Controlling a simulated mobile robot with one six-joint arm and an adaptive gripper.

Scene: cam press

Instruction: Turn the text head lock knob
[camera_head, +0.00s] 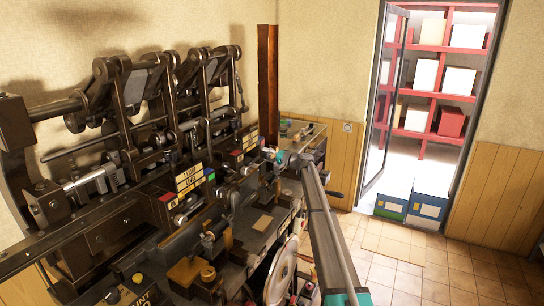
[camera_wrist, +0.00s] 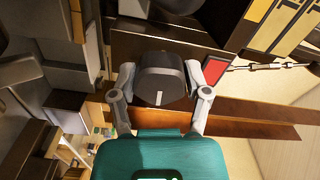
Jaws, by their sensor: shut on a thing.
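The dark knob (camera_wrist: 160,86) with a short white mark on its face shows in the middle of the wrist view. My gripper (camera_wrist: 160,74) has one grey finger on each side of it and is shut on it. In the head view my gripper (camera_head: 278,157) is at the far right end of the dark machine (camera_head: 95,225). The knob cannot be made out clearly there.
Yellow labelled plates (camera_head: 189,178) and a red block (camera_wrist: 207,72) are close to the gripper. A dark handle (camera_head: 335,194) sticks out near the arm. Blue and green boxes (camera_head: 427,206) stand by the open doorway. The tiled floor (camera_head: 410,255) at right is mostly clear.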

